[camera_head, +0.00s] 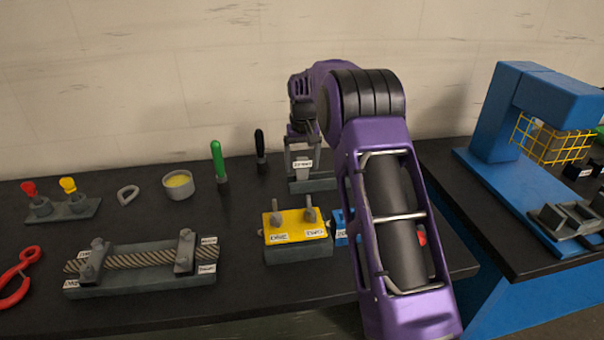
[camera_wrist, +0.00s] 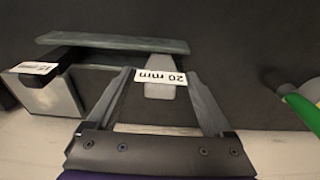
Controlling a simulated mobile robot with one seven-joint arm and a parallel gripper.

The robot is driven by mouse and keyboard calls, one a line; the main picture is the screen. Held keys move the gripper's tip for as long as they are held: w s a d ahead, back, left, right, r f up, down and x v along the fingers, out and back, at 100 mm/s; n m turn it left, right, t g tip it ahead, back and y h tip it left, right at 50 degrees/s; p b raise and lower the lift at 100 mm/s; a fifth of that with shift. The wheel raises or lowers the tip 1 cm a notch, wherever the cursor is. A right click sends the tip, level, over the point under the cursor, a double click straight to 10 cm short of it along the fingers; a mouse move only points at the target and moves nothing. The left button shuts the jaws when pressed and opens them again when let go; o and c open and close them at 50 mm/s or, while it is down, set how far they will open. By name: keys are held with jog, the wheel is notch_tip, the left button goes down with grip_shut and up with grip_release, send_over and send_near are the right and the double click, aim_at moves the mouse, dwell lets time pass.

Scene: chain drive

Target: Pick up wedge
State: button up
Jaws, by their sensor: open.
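A small light grey piece tagged "20 mm" (camera_wrist: 161,91), which looks like the wedge, lies between the fingers of my gripper (camera_wrist: 160,75) in the wrist view. My gripper is open, with a finger on either side of it. I cannot tell whether either finger touches it. In the head view my gripper (camera_head: 303,150) reaches down at the back of the bench, over a grey base (camera_head: 313,185). A white tag (camera_head: 303,164) shows between the fingers there. The wedge itself is mostly hidden in that view.
A block tagged "15 mm" (camera_wrist: 48,95) stands beside my left finger in the wrist view. A green-handled tool (camera_head: 218,160) and a black-handled tool (camera_head: 260,148) stand left of my gripper. A yellow-topped fixture (camera_head: 295,232) is in front.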

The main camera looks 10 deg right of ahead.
grip_shut()
dwell(0.3)
jog(key=shift+r, duration=0.15)
dwell(0.9)
